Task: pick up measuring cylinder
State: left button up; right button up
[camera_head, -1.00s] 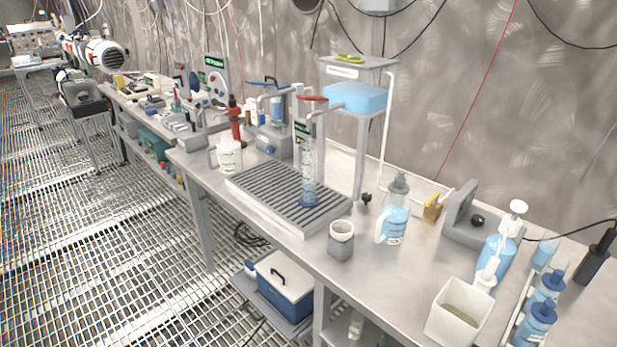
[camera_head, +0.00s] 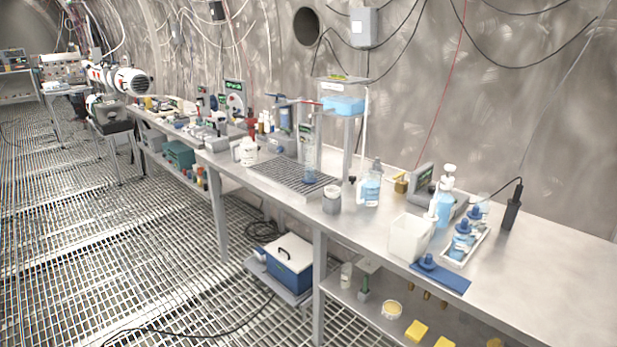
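A tall clear measuring cylinder (camera_head: 311,162) with a blue foot stands upright on the ribbed grey drain tray (camera_head: 262,184) on the steel bench. It is in front of a grey post with a red lever, below and left of a raised shelf. Farther right, several blue-footed pieces (camera_head: 463,228) sit in a white tray (camera_head: 480,247), and another blue-footed piece (camera_head: 428,261) is on a blue mat (camera_head: 452,281). They are too small to tell for sure what they are. Neither of my grippers is in view.
On the bench are a white jug (camera_head: 247,152), a grey beaker (camera_head: 331,200), a blue-liquid bottle (camera_head: 370,188), a white square container (camera_head: 407,238) and a pump bottle (camera_head: 443,200). A blue cool box (camera_head: 290,265) is on a low shelf. Grating floor lies left.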

aim_at(310, 138)
jog(key=u, duration=0.75)
jog(key=i, duration=0.75)
jog(key=u, duration=0.5)
jog(key=i, duration=0.95)
jog(key=z, duration=0.4)
